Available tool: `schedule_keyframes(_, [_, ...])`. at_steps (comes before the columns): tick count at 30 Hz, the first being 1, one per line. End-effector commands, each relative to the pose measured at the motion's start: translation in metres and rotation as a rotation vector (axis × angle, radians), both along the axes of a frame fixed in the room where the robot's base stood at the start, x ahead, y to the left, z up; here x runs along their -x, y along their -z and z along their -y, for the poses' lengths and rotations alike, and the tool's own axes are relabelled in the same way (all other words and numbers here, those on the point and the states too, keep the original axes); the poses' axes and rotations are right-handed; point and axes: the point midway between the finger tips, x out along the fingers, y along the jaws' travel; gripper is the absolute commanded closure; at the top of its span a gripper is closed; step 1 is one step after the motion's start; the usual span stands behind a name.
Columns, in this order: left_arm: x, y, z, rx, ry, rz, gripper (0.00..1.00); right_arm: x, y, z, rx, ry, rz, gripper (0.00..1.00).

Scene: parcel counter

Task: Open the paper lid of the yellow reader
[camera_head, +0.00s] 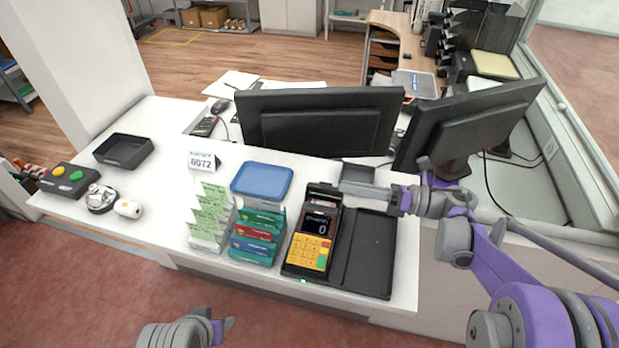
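The yellow reader (307,251) is a dark card terminal with a yellow keypad and a black screen showing a 0. It lies on the white counter, right of the card racks. Its paper lid (323,188) is the dark part at the far end; whether it is raised is too small to tell. My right gripper (345,187) reaches in from the right, its fingertips beside the lid end; contact and finger gap cannot be made out. My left gripper (228,325) is low at the bottom edge, away from the counter, its fingers mostly too small to judge.
Two monitors (320,122) stand behind.

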Motion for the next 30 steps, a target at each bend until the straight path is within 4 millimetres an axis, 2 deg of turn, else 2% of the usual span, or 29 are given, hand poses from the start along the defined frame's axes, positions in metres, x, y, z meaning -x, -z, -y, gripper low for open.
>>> schedule_keyframes(6, [-0.002, -0.007, 0.0, 0.0, 0.0, 0.003, 0.5, -0.013, -0.002, -0.043, -0.001, -0.004, 0.0, 0.65])
schedule_keyframes(12, [-0.003, -0.011, 0.0, 0.0, 0.0, 0.005, 0.5, -0.023, -0.002, -0.072, -0.002, -0.002, 0.0, 0.65])
schedule_keyframes(18, [-0.003, -0.012, 0.0, 0.0, 0.0, 0.006, 0.5, -0.027, -0.001, -0.084, -0.001, 0.001, -0.001, 0.65])
schedule_keyframes(26, [-0.003, -0.012, 0.0, 0.0, 0.0, 0.006, 0.5, -0.028, -0.001, -0.085, -0.001, 0.002, -0.001, 0.65])
schedule_keyframes(30, [-0.003, -0.012, 0.0, 0.0, 0.0, 0.006, 0.5, -0.028, -0.001, -0.085, -0.001, 0.002, -0.001, 0.88])
